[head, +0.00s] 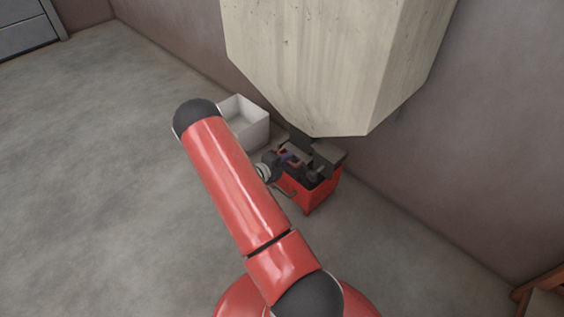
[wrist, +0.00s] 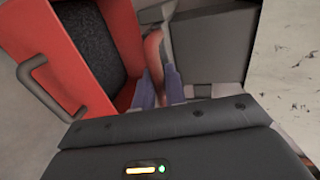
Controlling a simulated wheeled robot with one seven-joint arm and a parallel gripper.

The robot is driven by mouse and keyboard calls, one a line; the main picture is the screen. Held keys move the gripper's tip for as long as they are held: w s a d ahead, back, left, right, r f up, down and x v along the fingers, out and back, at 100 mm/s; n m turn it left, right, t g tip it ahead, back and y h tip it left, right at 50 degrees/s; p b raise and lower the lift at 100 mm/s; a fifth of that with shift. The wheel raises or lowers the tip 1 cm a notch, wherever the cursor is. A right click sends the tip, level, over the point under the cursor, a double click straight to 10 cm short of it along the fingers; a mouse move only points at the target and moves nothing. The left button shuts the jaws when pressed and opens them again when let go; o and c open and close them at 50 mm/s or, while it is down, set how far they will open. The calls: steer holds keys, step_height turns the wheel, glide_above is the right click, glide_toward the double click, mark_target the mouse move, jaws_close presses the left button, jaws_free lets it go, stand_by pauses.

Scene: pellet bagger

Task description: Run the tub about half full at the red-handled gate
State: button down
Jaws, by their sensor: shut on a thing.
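The red tub (head: 318,194) stands on the floor under the pale hopper's spout. In the wrist view the tub (wrist: 48,42) is at left, with a grey side handle (wrist: 45,90) and a dark speckled fill (wrist: 98,50) inside; its depth is hard to judge. The dark grey gate housing (wrist: 208,62) is right of the tub. The red gate handle (wrist: 153,52) runs between the fingers of my gripper (wrist: 159,88), which is shut on it. In the head view my gripper (head: 290,159) is small, over the tub beside the spout. Whether pellets are falling is not visible.
The large pale hopper (head: 330,60) hangs above the tub, close to my wrist. An open white bin (head: 255,133) stands on the floor behind my arm, near the wall. A wooden object (head: 543,292) is at lower right. The floor at left is clear.

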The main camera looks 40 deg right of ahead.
steer(key=shift+d, duration=0.15)
steer(key=c, duration=1.6)
jaws_free()
steer(key=shift+d, duration=0.1)
steer(key=shift+o, duration=0.2)
steer(key=v, duration=0.7)
steer(key=shift+a+p, duration=0.3)
steer(key=shift+a, duration=0.15)
steer(key=shift+s+r, duration=0.1)
steer(key=shift+r, duration=0.05)
